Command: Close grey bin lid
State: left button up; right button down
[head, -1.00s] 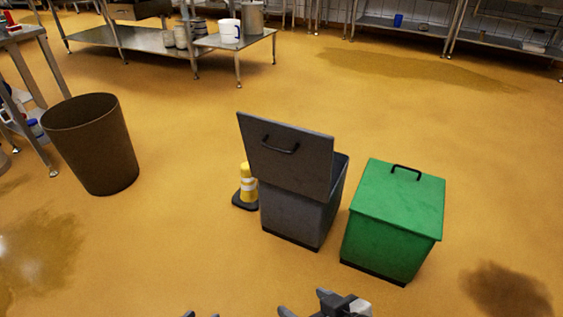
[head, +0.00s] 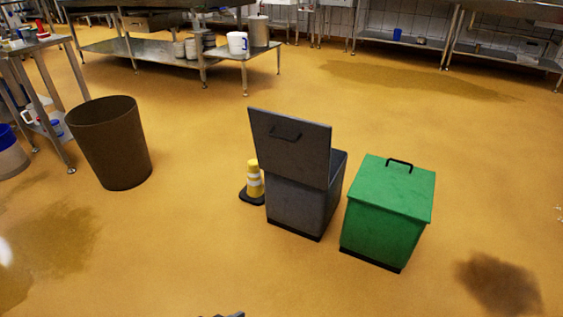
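The grey bin (head: 293,207) stands on the floor near the middle of the head view. Its lid (head: 290,150) is open and stands up steeply on the side facing me. A dark handle (head: 286,132) is on the lid's visible face. The lid hides most of the bin's opening; a bit of the rim shows at the right. Only a small grey tip, probably of my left gripper (head: 231,315), shows at the bottom edge, well short of the bin. Its fingers cannot be made out. My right gripper is not in view.
A green bin (head: 385,215) with its lid shut stands close at the grey bin's right. A yellow and white cone (head: 254,182) stands at its left. A brown open bin (head: 112,145) is farther left. The floor in front is clear, with dark stains.

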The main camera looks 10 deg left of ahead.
aim_at(294, 149)
jog(key=u, duration=1.15)
jog(key=i, duration=0.85)
jog(key=z, duration=0.2)
